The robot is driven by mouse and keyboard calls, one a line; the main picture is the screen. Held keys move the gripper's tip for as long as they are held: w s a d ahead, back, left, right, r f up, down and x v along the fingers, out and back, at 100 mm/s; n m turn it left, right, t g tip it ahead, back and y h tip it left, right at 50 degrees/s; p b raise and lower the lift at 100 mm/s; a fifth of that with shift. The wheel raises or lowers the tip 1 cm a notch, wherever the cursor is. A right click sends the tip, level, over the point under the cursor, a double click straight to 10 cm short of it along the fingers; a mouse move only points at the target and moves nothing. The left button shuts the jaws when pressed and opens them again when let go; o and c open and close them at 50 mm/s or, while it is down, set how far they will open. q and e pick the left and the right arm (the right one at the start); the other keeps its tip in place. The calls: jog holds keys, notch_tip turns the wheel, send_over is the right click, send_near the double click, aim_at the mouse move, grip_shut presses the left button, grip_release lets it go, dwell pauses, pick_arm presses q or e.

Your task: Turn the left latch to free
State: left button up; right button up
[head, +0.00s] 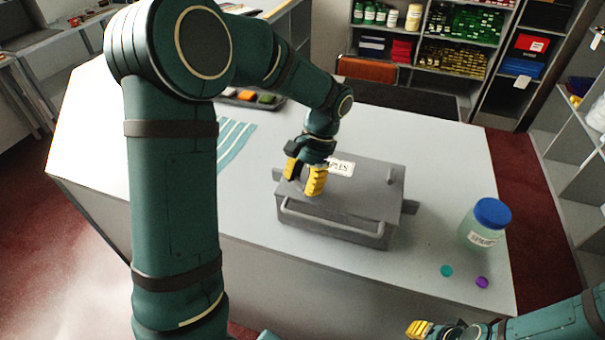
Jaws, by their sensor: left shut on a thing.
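A grey lidded box (352,196) with a white label ending in "PLES" stands on the counter. My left gripper (302,187), with yellow fingers, reaches down over the left part of the lid. It is shut on the left latch, which the fingers hide almost fully, so its turn angle cannot be told. A right latch (391,186) stands up on the right part of the lid, untouched. My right gripper (420,328) shows only in part at the bottom edge, away from the box, and its opening cannot be told.
A jar with a blue lid (491,213) stands right of the box. A teal cap (446,270) and a purple cap (482,282) lie in front of it. A striped cloth (233,141) and a dark tray of swatches (247,97) lie behind on the left. A bar handle (325,225) fronts the box.

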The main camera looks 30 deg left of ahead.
pick_arm(q)
jog(key=n+h+p, duration=0.1)
jog(key=n, duration=0.2)
jog(key=shift+n+h+p, duration=0.6)
jog(key=shift+n, duration=0.7)
jog(key=shift+f, duration=0.1)
jog(key=o, duration=1.2)
jog(key=v, duration=1.2)
jog(key=shift+a, duration=0.1)
